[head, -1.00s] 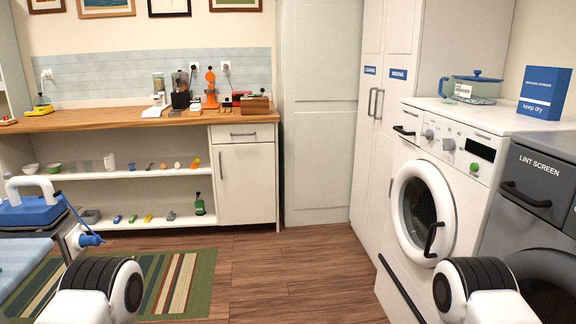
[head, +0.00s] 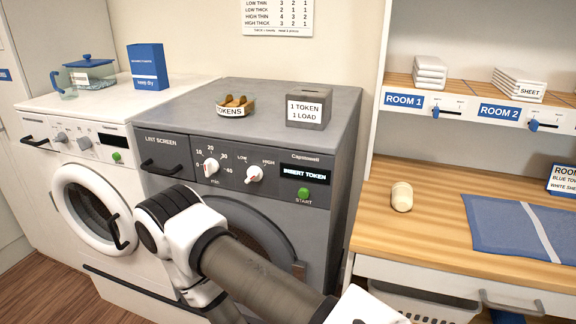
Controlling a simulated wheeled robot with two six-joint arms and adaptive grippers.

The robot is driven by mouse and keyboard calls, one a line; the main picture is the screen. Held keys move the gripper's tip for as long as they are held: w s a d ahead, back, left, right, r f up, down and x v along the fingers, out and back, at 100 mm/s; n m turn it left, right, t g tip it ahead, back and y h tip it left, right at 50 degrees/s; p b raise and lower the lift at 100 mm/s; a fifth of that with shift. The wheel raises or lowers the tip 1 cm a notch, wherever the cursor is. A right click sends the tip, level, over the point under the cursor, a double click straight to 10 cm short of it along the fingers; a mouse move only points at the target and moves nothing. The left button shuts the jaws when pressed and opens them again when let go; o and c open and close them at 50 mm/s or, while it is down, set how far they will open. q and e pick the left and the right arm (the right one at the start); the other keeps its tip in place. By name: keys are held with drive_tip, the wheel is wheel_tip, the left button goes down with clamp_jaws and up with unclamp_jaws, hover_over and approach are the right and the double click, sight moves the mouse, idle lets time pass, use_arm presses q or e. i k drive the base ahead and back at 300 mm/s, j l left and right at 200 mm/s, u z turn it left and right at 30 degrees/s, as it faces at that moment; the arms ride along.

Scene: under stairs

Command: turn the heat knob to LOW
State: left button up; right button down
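The heat knob (head: 254,174) is a white dial with a small red mark on the grey dryer's front panel (head: 225,181). LOW is printed at its upper left and HIGH at its upper right. The red mark is too small for me to tell its exact setting. A similar white timer knob (head: 211,167) with minute numbers sits to its left. The display (head: 305,175) reads INSERT TOKEN, above a green START button (head: 303,193). One of my arms crosses in front of the dryer's lower part, below the knobs. Neither gripper shows.
A token dish (head: 236,107) and a grey token box (head: 308,108) stand on the dryer. The white washer (head: 75,150) is at left, with a glass pot (head: 90,72) and blue box (head: 147,66) on top. A wooden counter (head: 440,220) with a blue mat (head: 525,228) is at right.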

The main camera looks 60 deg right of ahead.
sight(254, 174)
drive_tip(key=z, duration=1.6)
